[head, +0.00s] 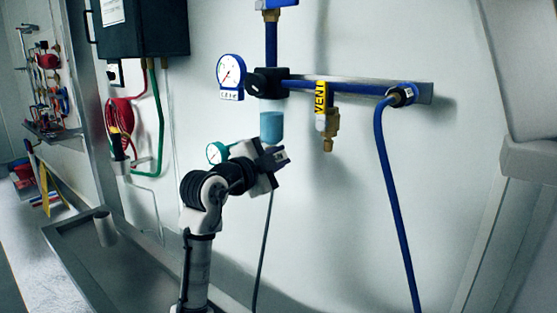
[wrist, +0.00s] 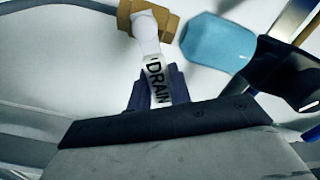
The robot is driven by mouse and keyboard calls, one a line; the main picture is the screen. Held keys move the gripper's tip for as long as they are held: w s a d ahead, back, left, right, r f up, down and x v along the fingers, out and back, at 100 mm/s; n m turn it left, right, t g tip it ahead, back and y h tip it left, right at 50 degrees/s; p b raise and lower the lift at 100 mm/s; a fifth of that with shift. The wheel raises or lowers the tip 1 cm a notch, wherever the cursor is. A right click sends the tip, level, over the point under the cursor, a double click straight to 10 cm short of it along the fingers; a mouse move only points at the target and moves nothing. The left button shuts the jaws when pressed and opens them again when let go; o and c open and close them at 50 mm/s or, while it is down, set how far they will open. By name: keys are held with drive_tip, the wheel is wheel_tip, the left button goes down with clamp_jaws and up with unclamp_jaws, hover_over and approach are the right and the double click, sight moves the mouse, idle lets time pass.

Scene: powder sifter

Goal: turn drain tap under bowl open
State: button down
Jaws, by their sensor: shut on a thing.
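The bowl (head: 271,126) holds blue liquid and hangs under the black body of the blue pipe line. It also shows in the wrist view (wrist: 217,42). The drain tap shows in the wrist view as a brass body (wrist: 150,18) with a white part and a white tag reading DRAIN (wrist: 157,80). In the head view my gripper (head: 272,158) is just below the bowl and hides the tap. In the wrist view its dark fingers (wrist: 157,92) are shut on the tagged handle of the drain tap.
A gauge (head: 231,72) sits left of the black body (head: 267,83). A small teal gauge (head: 216,152) is beside my wrist. A brass valve tagged VENT (head: 325,120) hangs to the right, and a blue hose (head: 393,200) runs down. The wall right of my gripper is clear.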

idle(0.4)
drive_tip(key=c, duration=1.3)
unclamp_jaws()
drive_tip(key=shift+r, duration=0.1)
